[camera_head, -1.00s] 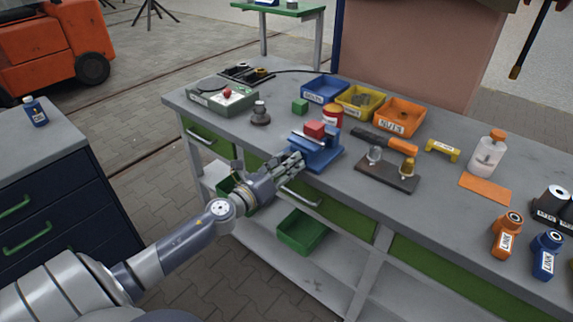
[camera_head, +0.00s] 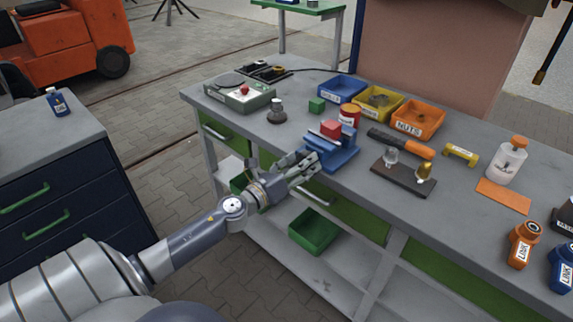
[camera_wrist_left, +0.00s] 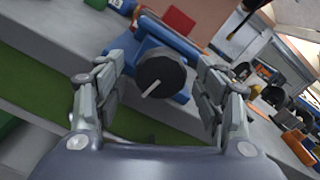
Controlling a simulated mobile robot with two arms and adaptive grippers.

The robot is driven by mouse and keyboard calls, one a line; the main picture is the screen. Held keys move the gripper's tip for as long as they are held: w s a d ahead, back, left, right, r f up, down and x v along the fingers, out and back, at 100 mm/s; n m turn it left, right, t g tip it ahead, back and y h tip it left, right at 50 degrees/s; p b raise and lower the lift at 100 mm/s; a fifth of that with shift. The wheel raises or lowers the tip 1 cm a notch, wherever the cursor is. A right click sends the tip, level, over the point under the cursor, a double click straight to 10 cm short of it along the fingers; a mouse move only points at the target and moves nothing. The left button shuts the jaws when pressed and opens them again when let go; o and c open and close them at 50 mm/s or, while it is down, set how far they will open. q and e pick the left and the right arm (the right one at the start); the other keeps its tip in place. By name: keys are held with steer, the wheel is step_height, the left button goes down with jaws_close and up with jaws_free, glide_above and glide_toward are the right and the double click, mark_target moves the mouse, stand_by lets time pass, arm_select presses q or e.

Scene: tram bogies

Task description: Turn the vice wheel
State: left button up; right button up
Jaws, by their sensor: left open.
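The blue vice (camera_head: 333,152) stands at the near edge of the workbench, with a red block (camera_head: 330,129) on top between its jaws. In the left wrist view the vice (camera_wrist_left: 148,42) faces me, and its dark round wheel (camera_wrist_left: 160,76) with a pale handle shows in the middle. My left gripper (camera_head: 308,165) is open in front of the vice. In the wrist view its fingers (camera_wrist_left: 160,98) stand apart, one on each side of the wheel, and I see no clear contact. In the head view the gripper hides the wheel. My right gripper is not in view.
On the workbench (camera_head: 460,205) are blue (camera_head: 341,89), yellow (camera_head: 376,102) and orange (camera_head: 417,118) bins, and a dark plate (camera_head: 403,178) right of the vice. A green bin (camera_head: 314,231) sits on the shelf below. A dark drawer cabinet (camera_head: 60,180) stands left.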

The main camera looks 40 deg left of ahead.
arm_select(q)
steer(key=s, duration=1.1)
steer(key=shift+s+a, duration=0.2)
steer(key=shift+a, duration=0.25)
steer(key=shift+f, duration=0.1)
steer(key=s+f+n+g+y, duration=0.2)
steer(key=s+f+n+g, duration=0.45)
steer(key=f, duration=1.05)
steer(key=s+f+n+g+y, duration=0.1)
steer(key=s+f+n+y, duration=0.15)
steer(key=f+n, duration=1.1)
steer(key=s+d+f+n+g+h, duration=0.1)
steer(key=s+d+f+g, duration=0.15)
steer(key=s+f, duration=0.5)
steer(key=s+d+f+n+g+h, duration=0.1)
steer(key=s+d+f+g, duration=0.2)
steer(key=f, duration=0.7)
steer(key=s+d+f+n+g, duration=0.2)
steer(key=s+d+f+n, duration=0.1)
steer(key=s, duration=0.6)
steer(key=s+d+f+n+g, duration=0.2)
steer(key=s+d+f, duration=0.4)
steer(key=s, duration=0.4)
steer(key=shift+s+d+n+h, duration=0.35)
steer(key=shift+n+h, duration=0.1)
steer(key=shift+n, duration=0.45)
steer(key=shift+w, duration=0.1)
steer(key=shift+c, duration=0.3)
